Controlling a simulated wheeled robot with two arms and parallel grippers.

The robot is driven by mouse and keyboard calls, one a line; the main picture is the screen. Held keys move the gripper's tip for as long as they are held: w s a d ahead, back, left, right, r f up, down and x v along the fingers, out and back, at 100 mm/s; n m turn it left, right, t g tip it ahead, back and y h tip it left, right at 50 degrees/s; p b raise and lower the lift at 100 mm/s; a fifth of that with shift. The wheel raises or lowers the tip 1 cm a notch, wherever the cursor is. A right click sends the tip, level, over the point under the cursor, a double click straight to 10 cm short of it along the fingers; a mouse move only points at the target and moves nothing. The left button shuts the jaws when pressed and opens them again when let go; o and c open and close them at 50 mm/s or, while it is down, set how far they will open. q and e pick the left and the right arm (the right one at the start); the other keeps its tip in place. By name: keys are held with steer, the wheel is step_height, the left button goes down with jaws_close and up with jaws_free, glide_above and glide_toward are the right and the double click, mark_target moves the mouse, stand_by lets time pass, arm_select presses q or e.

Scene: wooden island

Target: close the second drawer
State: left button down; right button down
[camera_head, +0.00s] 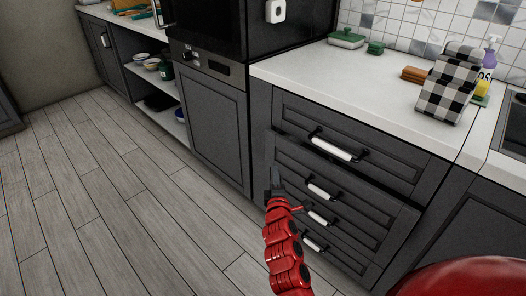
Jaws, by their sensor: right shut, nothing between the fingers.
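A dark grey cabinet holds a stack of drawers with white-and-black handles. The second drawer (363,197) stands out a little from the face below the top drawer (395,165), with a dark gap along its upper edge. Its handle (320,190) is clear of my gripper. My right gripper (275,180), on a red arm from the bottom, is shut and empty. It points up in front of the second drawer's left end; I cannot tell whether it touches the front. Lower drawers are partly hidden by the second drawer and my arm. My left gripper is not in view.
The white countertop (330,75) overhangs the drawers and holds a checkered cloth item (447,88) and green dishes (346,39). A dark oven cabinet (215,115) and open shelves (150,90) stand to the left. The plank floor (100,190) at left is clear.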

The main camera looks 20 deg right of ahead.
mark_target(289, 146)
steer(key=x, duration=0.4)
steer(key=d+b+x, duration=0.1)
steer(key=x, duration=0.3)
steer(key=d+x, duration=0.1)
steer(key=x, duration=0.3)
steer(key=shift+s+b, duration=0.35)
steer(key=shift+b, duration=0.05)
steer(key=shift+w+d, duration=0.2)
steer(key=shift+d, duration=0.35)
steer(key=d, duration=0.1)
steer(key=w+d, duration=0.1)
steer(key=d, duration=0.1)
steer(key=shift+w+d, duration=0.3)
steer(key=shift+d, duration=0.1)
steer(key=shift+a, duration=0.1)
